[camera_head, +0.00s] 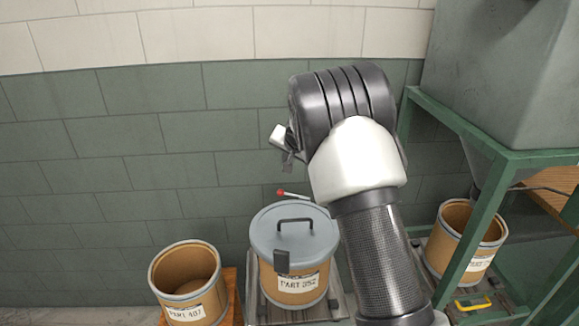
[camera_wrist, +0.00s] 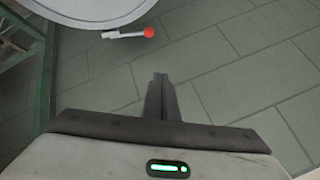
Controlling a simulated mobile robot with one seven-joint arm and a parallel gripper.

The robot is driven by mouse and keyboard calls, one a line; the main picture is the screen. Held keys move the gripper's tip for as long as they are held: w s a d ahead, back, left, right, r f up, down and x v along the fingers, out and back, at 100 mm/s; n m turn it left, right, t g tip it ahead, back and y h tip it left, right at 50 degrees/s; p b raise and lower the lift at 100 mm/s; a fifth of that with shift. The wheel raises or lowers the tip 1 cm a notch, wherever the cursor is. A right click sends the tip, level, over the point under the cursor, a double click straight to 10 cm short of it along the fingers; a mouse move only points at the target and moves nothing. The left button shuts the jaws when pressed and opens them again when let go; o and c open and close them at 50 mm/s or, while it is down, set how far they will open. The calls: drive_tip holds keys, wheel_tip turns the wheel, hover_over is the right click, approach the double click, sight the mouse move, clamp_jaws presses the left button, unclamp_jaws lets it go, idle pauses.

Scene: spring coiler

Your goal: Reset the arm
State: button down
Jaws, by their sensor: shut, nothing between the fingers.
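My arm (camera_head: 375,240) rises through the right middle of the head view and bends at a thick dark joint in front of the tiled wall. My gripper (camera_wrist: 161,78) shows in the wrist view with its two fingers together and nothing between them. In the head view, only a small part of the wrist end shows at the left of the joint, and the fingers are not clear there. The gripper is apart from the grey lid and the red-tipped lever seen beyond it.
A lidded drum marked PART 352 (camera_head: 297,287) stands below my arm, with a red-knobbed lever (camera_head: 291,194) behind it. An open drum (camera_head: 188,284) is at left, another (camera_head: 465,240) at right inside a green frame (camera_head: 480,215). The green wall (camera_head: 120,160) stands behind.

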drive_tip(key=shift+s+a+r, duration=0.15)
drive_tip(key=shift+s+r, duration=0.25)
drive_tip(key=shift+r, duration=0.2)
drive_tip(key=s+d+r+n+g+y+p, duration=0.1)
drive_tip(key=s+d+r+n+p, duration=0.15)
drive_tip(key=s+r, duration=1.5)
drive_tip(key=s+d+f+n+h, duration=0.1)
drive_tip(key=s+d, duration=0.1)
drive_tip(key=s, duration=1.3)
drive_tip(key=s+d+f+n+g+h+p, duration=0.1)
drive_tip(key=s+d+n, duration=0.1)
drive_tip(key=s, duration=1.3)
drive_tip(key=shift+s+d+f+g, duration=0.15)
drive_tip(key=shift+d+g, duration=0.15)
drive_tip(key=shift+d, duration=0.05)
